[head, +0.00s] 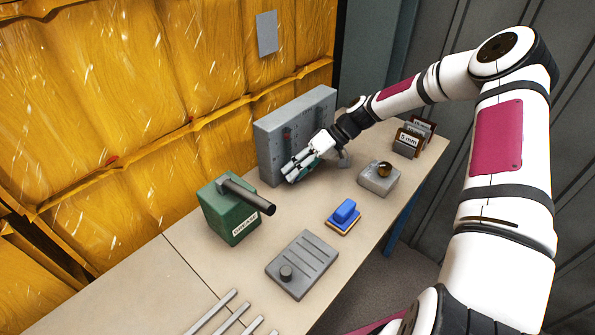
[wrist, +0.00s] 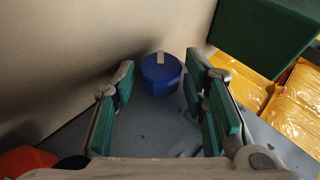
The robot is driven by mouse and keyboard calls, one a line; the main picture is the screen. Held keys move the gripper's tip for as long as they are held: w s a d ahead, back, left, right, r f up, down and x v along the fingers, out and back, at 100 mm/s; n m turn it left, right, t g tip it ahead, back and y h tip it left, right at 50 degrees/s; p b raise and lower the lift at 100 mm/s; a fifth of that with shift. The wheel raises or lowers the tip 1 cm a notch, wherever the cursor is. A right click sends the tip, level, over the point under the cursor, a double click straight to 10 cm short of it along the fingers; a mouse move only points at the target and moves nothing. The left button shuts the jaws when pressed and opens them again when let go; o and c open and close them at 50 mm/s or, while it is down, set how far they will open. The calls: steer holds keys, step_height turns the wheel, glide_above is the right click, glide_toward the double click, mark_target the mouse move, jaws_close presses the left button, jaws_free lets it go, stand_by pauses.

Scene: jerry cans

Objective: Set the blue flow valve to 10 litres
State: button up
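The blue flow valve (wrist: 160,78) is a round blue knob with a short beige mark on its upper edge, seen in the wrist view. It is on a grey surface that appears to be the face of the grey panel box (head: 267,150). My gripper (wrist: 159,70) is open, with green-padded fingers on either side of the knob. No contact between pads and knob is visible. In the head view my gripper (head: 290,174) is in front of the grey box's lower part and the knob is hidden. I cannot read any litre scale.
A green grease box (head: 228,212) with a dark handle stands nearby; its green side (wrist: 265,30) shows in the wrist view. A red object (wrist: 28,160) is at that view's lower left. A blue-topped block (head: 344,213), grey plate (head: 302,264) and knobbed box (head: 379,180) sit on the bench (head: 160,285).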

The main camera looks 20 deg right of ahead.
steer(key=shift+c, duration=0.2)
steer(key=c, duration=0.8)
steer(key=shift+r+h+p, duration=0.1)
steer(key=shift+h+p, duration=0.2)
